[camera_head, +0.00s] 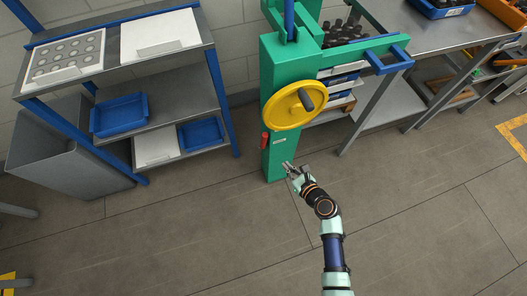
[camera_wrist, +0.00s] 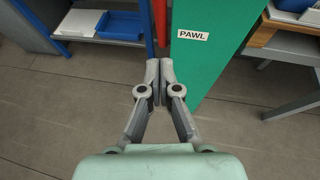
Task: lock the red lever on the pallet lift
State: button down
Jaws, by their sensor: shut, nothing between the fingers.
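The red lever (camera_head: 265,140) is on the left side of the green pallet lift (camera_head: 280,90), below the yellow handwheel (camera_head: 294,105). It hangs along the column's edge. In the wrist view the red lever (camera_wrist: 160,22) stands upright ahead of the fingertips, beside the green column (camera_wrist: 206,60). A "PAWL" label (camera_wrist: 193,35) is to its right. My gripper (camera_head: 288,167) is in front of the column's lower part, below and right of the lever. In the wrist view my gripper (camera_wrist: 159,82) has its fingertips together, empty and apart from the lever.
A shelf rack with blue trays (camera_head: 119,115) and a grey bin (camera_head: 65,145) stands to the left. A metal table (camera_head: 440,35) with crates is to the right. The floor (camera_head: 220,225) around my arm is clear.

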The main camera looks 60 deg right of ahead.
jog(key=b, duration=0.5)
send_near(264, 141)
notch_tip(264, 141, down, 4)
jog(key=w+d, duration=0.1)
jog(key=d, duration=0.1)
jog(key=w, duration=0.1)
jog(key=w+d, duration=0.2)
jog(key=shift+w+r+b, duration=0.25)
jog(key=shift+r+b, duration=0.05)
jog(key=shift+r, duration=0.05)
